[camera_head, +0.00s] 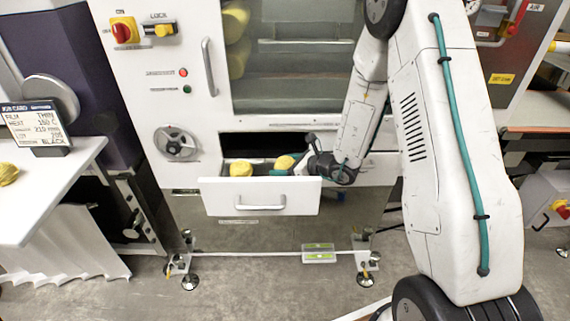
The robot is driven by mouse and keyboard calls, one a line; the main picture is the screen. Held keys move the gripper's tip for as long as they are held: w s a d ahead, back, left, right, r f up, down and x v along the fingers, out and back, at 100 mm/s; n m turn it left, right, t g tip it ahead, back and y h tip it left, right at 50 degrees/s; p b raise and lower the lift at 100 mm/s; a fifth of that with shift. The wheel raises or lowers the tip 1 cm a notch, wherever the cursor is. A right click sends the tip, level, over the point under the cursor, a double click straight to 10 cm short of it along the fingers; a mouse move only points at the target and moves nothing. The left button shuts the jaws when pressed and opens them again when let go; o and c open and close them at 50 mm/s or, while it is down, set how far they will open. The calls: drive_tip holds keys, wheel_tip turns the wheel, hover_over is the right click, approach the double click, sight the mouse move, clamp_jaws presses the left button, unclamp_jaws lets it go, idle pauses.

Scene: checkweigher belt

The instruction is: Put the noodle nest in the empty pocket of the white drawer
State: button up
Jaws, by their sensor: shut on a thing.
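The white drawer (260,196) is pulled out from the front of the white machine. A yellow noodle nest (240,169) lies in its left part. My gripper (289,165) reaches in from the right at the drawer's right part and is shut on a second yellow noodle nest (285,161). That nest is at or just above the drawer's rim; I cannot tell whether it touches the bottom. The drawer's front wall and my gripper hide the pockets' floors and the right end.
Another yellow nest (8,174) lies on the white table (45,190) at the far left, below a job card (34,125). The drawer's handle (260,202) sticks out in front. A machine door handle (208,67) stands above left.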

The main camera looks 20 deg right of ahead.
drive_tip(key=shift+f, duration=0.2)
drive_tip(key=o, duration=1)
drive_tip(key=shift+o, duration=0.2)
drive_tip(key=shift+r, duration=0.15)
drive_tip(key=shift+r, duration=0.3)
drive_tip(key=v, duration=0.7)
drive_tip(key=shift+s+d+r, duration=0.2)
drive_tip(key=shift+s+r, duration=0.05)
